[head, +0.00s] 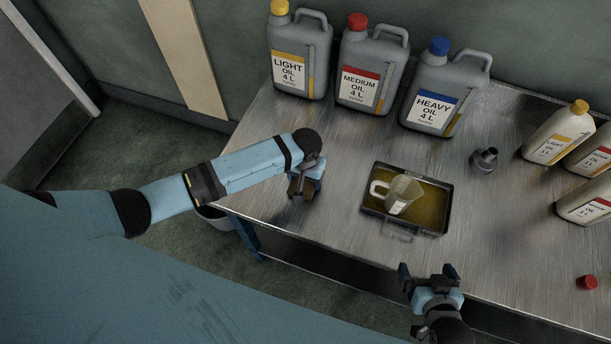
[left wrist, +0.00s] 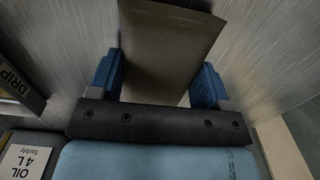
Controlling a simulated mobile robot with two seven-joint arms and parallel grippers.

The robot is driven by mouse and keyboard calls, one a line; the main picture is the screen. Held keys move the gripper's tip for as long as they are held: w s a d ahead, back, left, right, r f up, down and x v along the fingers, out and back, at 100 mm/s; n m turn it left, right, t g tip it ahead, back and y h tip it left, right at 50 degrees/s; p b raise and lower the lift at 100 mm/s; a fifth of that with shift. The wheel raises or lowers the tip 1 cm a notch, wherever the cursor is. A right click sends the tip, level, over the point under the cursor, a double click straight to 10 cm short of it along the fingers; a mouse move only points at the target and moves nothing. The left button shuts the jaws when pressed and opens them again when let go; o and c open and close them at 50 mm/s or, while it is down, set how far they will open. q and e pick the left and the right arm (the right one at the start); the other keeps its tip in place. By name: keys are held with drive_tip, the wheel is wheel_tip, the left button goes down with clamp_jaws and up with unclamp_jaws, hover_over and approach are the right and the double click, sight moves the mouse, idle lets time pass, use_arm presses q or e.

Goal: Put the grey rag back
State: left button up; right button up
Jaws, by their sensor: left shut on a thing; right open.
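My left gripper (head: 307,178) is over the left end of the metal table. It is shut on the grey rag (head: 296,188), which looks brownish grey and shows below the fingers. In the left wrist view the rag (left wrist: 163,55) is a flat, folded piece between the two blue fingers. It hangs at or just above the table top; I cannot tell if it touches. My right gripper (head: 430,280) is open and empty at the table's front edge, below the drip tray.
The black drip tray (head: 440,208) holds a clear jug (head: 398,193). Large oil cans stand along the back: light (head: 297,55), medium (head: 365,70), heavy (head: 435,95). A dark funnel (head: 485,159), small bottles (head: 553,138) and a red cap (head: 587,282) are right. A bucket (head: 215,214) stands below the left edge.

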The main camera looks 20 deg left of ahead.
use_arm(q)
drive_tip(key=o, duration=0.8)
drive_tip(key=shift+f, duration=0.15)
drive_tip(key=shift+o, duration=0.2)
wheel_tip(320, 180, up, 12)
drive_tip(key=s+d+f+h, duration=0.1)
drive_tip(key=s+d+f+t, duration=0.1)
drive_tip(key=s+d+f+h, duration=0.1)
drive_tip(key=f, duration=0.1)
drive_tip(key=shift+s+m+t+h, duration=0.3)
drive_tip(key=shift+m+t, duration=0.1)
drive_tip(key=s+f+t+h, duration=0.1)
drive_tip(key=s, duration=0.1)
drive_tip(key=s+f+t, duration=0.1)
drive_tip(key=shift+s+f+t+h, duration=0.2)
drive_tip(key=shift+s+t+h, duration=0.15)
drive_tip(key=shift+t+h, duration=0.05)
drive_tip(key=s+a+t, duration=0.1)
drive_tip(key=s+t, duration=0.1)
drive_tip(key=s+a+f+t, duration=0.1)
drive_tip(key=s, duration=0.1)
drive_tip(key=shift+a+m, duration=0.35)
drive_tip(key=shift+m, duration=0.05)
drive_tip(key=s+a+r+m+t+y, duration=0.1)
drive_tip(key=s+a+t, duration=0.2)
drive_tip(key=s+a, duration=0.2)
drive_tip(key=shift+s+a, duration=0.3)
drive_tip(key=shift+s, duration=0.15)
